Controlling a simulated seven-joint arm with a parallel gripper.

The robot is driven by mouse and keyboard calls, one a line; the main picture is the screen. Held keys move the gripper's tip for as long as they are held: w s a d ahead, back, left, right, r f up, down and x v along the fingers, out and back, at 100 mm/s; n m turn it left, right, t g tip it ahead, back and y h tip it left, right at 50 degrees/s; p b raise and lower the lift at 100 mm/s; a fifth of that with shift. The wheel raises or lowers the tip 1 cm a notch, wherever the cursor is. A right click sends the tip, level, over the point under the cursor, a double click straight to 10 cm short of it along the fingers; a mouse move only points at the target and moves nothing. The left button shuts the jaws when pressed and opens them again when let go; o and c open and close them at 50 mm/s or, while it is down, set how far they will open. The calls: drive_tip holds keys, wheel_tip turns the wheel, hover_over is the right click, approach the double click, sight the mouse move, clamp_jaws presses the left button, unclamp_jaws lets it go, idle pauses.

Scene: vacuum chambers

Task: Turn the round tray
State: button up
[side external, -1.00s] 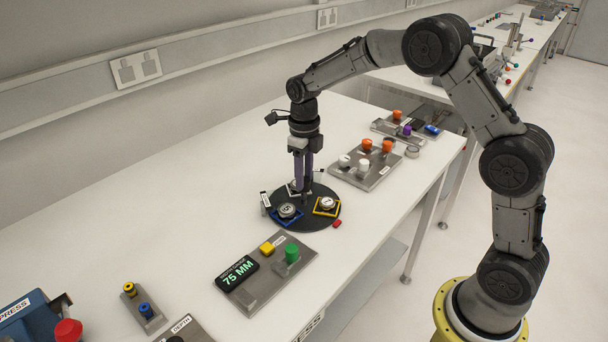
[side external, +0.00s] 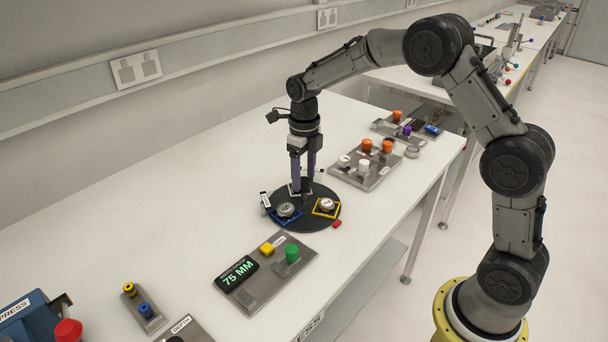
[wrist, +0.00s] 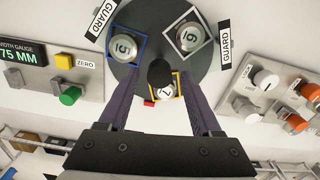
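The round tray (side external: 306,222) is a black disc lying flat on the white bench; it also shows in the wrist view (wrist: 140,18). It carries round gauges in a blue frame (side external: 286,211), a yellow frame (side external: 326,207) and a white frame (wrist: 187,39). A dark upright knob (wrist: 161,72) stands at its middle. My gripper (side external: 303,189) points straight down over the tray's middle. In the wrist view its two purple fingers (wrist: 159,80) are spread on either side of the knob, with gaps visible. The knob partly hides the yellow-framed gauge.
Two "GUARD" labels (wrist: 103,20) (wrist: 224,47) stand by the tray's edge. A small red block (side external: 337,223) sits at its rim. The bench left of the tray is clear.

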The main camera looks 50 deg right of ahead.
idle(0.3)
wheel_tip(320, 180, up, 14)
drive_tip(key=shift+f, duration=0.15)
idle(0.4)
